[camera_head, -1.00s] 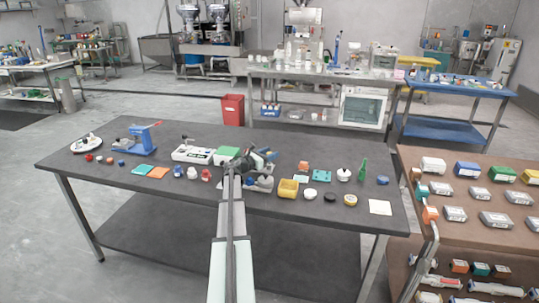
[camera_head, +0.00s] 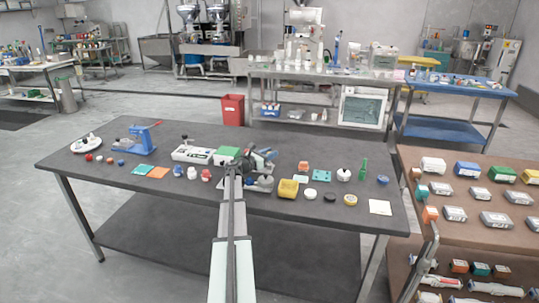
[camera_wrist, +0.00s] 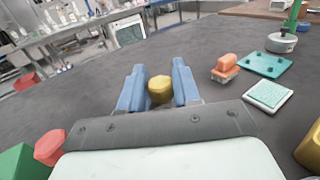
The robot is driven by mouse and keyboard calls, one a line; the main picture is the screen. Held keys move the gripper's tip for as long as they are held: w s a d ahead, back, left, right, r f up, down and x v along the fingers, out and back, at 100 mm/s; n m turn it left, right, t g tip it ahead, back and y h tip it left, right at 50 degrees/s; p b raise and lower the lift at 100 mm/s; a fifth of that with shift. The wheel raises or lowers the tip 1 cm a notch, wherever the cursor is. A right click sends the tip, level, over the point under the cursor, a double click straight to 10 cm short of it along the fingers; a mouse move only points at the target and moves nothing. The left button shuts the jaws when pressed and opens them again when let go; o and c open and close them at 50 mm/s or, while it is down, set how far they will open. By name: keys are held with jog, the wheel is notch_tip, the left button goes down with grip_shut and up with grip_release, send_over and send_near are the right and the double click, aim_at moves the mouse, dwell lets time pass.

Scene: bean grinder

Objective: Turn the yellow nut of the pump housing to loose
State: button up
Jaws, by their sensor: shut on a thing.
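The yellow nut (camera_wrist: 160,90) sits between the two blue fingers of my gripper (camera_wrist: 159,76) in the wrist view. The fingers are shut on its sides. In the head view my gripper (camera_head: 264,155) is over the middle of the dark table, and my arm hides the nut there. A grey metal part (camera_head: 262,184), possibly the pump housing, shows just right of my arm. In the wrist view the gripper body hides what is below the nut, so I cannot tell how the nut sits on its thread.
An orange block (camera_wrist: 226,66), a teal plate (camera_wrist: 266,63) and a white-rimmed pad (camera_wrist: 268,96) lie right of the gripper. A red part (camera_wrist: 50,147) and a green block (camera_wrist: 17,163) are close at left. A yellow bin (camera_head: 288,188) stands right of my arm.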

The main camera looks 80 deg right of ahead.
jog(key=shift+n+t+h, duration=0.4)
jog(key=shift+n+t, duration=0.1)
jog(key=shift+t, duration=0.2)
jog(key=o, duration=0.9)
notch_tip(320, 180, up, 10)
jog(key=shift+r, duration=0.1)
